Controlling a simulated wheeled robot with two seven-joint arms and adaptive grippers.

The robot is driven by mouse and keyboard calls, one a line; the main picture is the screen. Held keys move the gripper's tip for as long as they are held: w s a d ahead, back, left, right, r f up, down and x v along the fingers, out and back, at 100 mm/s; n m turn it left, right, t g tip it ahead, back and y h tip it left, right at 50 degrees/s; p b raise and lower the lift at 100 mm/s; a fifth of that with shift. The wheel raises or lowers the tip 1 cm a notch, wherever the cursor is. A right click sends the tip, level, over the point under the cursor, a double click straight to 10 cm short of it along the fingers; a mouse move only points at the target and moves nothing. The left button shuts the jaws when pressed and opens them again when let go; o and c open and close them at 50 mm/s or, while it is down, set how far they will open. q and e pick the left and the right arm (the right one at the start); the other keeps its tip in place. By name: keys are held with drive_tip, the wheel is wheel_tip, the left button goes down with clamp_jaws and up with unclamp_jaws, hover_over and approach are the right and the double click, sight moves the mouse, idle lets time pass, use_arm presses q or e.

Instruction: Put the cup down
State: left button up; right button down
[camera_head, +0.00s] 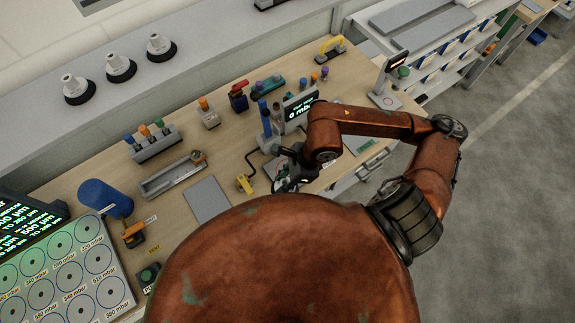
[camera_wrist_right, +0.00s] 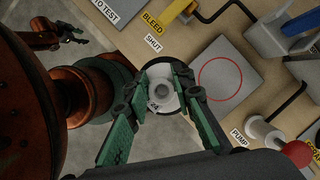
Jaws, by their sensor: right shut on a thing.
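My right gripper (camera_wrist_right: 163,88) is shut on a pale grey suction cup (camera_wrist_right: 162,97), seen between its green fingers in the right wrist view. In that view the cup shows against the bench's edge, beside a grey plate with a red ring (camera_wrist_right: 222,80). Its height above the bench is hard to tell. In the head view my right gripper (camera_head: 292,172) is small and dark over the bench, and the cup is mostly hidden. My left gripper (camera_wrist_right: 68,32) shows small and dark at the upper left of the wrist view. Its finger opening is unclear.
Three suction cups (camera_head: 120,68) stand on the back ledge. On the wooden bench (camera_head: 75,183) are a blue cylinder (camera_head: 105,197), a grey tray (camera_head: 172,176), a rack with coloured caps (camera_head: 153,142) and a display (camera_head: 299,107). A red knob (camera_wrist_right: 296,153) is at the wrist view's lower right.

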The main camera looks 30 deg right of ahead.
drive_tip(key=w+d+f+p, duration=0.1)
drive_tip(key=w+d+f, duration=0.1)
drive_tip(key=w, duration=0.1)
drive_tip(key=w+d+f+p, duration=0.1)
drive_tip(key=w+d+f, duration=0.1)
drive_tip(key=w+f, duration=0.1)
drive_tip(key=w+d+f+p, duration=0.1)
drive_tip(key=w+d+f, duration=0.2)
drive_tip(key=shift+w+f, duration=0.1)
drive_tip(key=shift+f, duration=0.15)
wheel_tip(320, 180, down, 3)
drive_tip(key=shift+w+r+p, duration=0.1)
drive_tip(key=shift+w+p, duration=0.05)
drive_tip(key=shift+p, duration=0.65)
drive_tip(key=shift+d+f, duration=0.1)
drive_tip(key=shift+f, duration=0.25)
drive_tip(key=shift+f, duration=0.1)
drive_tip(key=shift+f, duration=0.1)
drive_tip(key=c, duration=1.7)
unclamp_jaws()
